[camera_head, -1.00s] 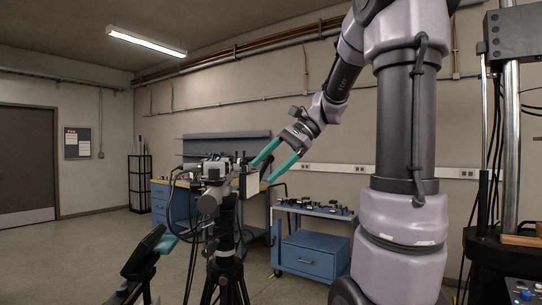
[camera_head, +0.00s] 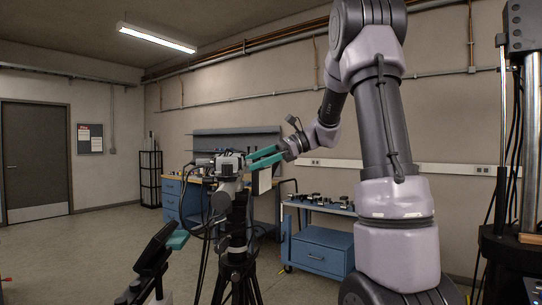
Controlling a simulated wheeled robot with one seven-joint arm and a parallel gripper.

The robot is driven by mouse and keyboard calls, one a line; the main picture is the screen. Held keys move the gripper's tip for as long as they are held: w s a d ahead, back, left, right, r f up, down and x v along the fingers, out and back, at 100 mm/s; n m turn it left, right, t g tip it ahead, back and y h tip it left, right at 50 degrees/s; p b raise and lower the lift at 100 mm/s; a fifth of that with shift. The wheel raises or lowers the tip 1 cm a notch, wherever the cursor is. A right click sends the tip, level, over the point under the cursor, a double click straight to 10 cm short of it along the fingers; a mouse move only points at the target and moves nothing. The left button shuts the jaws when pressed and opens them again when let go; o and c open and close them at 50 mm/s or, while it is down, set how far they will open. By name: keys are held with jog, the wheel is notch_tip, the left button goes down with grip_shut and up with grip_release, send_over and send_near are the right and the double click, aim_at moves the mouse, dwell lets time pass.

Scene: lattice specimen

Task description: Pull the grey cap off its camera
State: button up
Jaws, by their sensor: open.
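The camera (camera_head: 229,163) is a small light-grey and dark body on top of a black tripod (camera_head: 238,243), left of centre in the head view. Cables hang from it. My gripper (camera_head: 250,160) comes in from the right with two long teal fingers, spread apart and pointing left at the camera's right side. The fingertips are close to the camera's right end. I cannot tell whether they touch it or stand around it. The grey cap is too small to tell apart from the camera body and fingertips.
A blue workbench (camera_head: 172,190) stands behind the tripod. A blue cart (camera_head: 320,250) with several small dark parts on top is to the right. A tilted black device (camera_head: 155,252) with a teal part stands at lower left. Open floor lies at the left.

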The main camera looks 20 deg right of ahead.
jog(key=shift+x, duration=1.1)
grip_shut()
